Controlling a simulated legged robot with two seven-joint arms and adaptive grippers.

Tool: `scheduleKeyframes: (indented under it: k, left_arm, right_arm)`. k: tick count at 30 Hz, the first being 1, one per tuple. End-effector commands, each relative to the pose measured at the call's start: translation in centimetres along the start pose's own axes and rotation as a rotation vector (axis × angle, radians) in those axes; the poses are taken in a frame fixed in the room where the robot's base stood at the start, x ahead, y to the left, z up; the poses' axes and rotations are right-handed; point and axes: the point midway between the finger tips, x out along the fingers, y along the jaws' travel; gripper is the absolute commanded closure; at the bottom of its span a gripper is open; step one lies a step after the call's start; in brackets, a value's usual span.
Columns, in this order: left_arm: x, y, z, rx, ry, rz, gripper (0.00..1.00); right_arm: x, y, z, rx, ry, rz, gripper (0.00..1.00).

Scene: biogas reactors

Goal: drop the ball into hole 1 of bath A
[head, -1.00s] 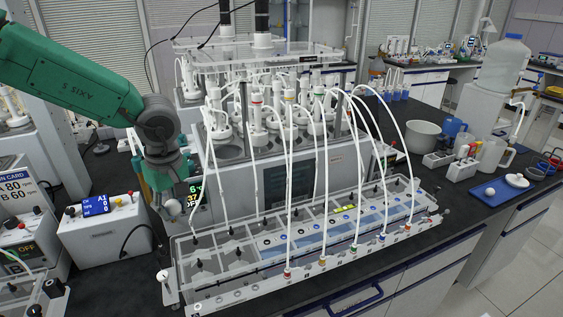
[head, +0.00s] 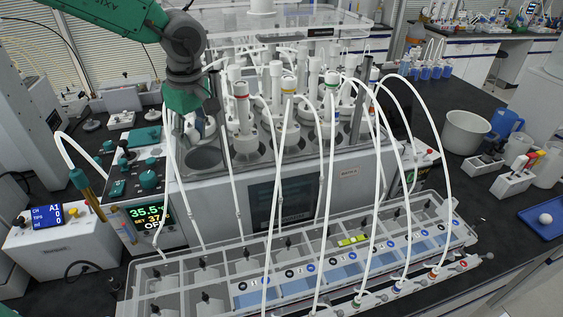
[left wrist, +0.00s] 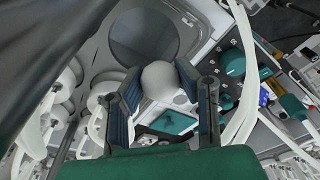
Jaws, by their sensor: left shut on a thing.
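My left gripper (head: 190,125) is shut on a pale ball (left wrist: 160,80), which sits between the two fingers in the left wrist view. In the head view the fingers largely hide the ball. The grey bath (head: 225,180) stands in front of me, with bottles and tubes on top. An empty dark round hole (head: 204,158) is at the left end of its top. The gripper is above and slightly left of this hole in the head view. The hole also shows in the left wrist view (left wrist: 145,38), beyond the ball. I cannot read any bath or hole label.
Capped bottles (head: 242,105) and white tubes stand just right of the hole. A clear tank (head: 300,262) with several compartments lies in front of the bath. A control box (head: 150,205) is at left. Another white ball (head: 545,218) lies on a blue tray at far right.

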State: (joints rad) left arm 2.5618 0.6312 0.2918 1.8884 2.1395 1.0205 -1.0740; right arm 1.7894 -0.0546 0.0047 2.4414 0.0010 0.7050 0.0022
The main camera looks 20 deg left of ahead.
Motion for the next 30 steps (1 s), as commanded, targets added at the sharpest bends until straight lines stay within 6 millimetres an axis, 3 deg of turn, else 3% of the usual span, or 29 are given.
scheduleKeyframes:
  k: [9, 15, 26, 29, 30]
  left_arm:
    - [3.0, 0.0, 0.4, 0.0, 0.002, -0.004, 0.81]
    - [5.4, 0.2, 0.8, 0.001, 0.002, 0.0, 0.81]
    - [5.7, 0.1, 0.7, 0.001, 0.0, 0.0, 0.81]
    - [5.7, 0.1, 0.7, 0.001, 0.0, -0.001, 0.48]
    - [5.7, 0.1, 0.7, 0.001, 0.0, -0.001, 0.48]
  right_arm:
    - [0.1, 0.0, 0.0, 0.0, 0.0, 0.0, 0.6]
    - [3.1, 0.0, 0.2, 0.0, 0.0, 0.0, 0.6]
    - [3.6, 0.0, 0.1, 0.0, 0.001, 0.0, 0.6]
    - [3.6, 0.0, 0.1, 0.0, 0.001, 0.0, 0.6]
    - [3.6, 0.0, 0.1, 0.0, 0.001, 0.0, 0.6]
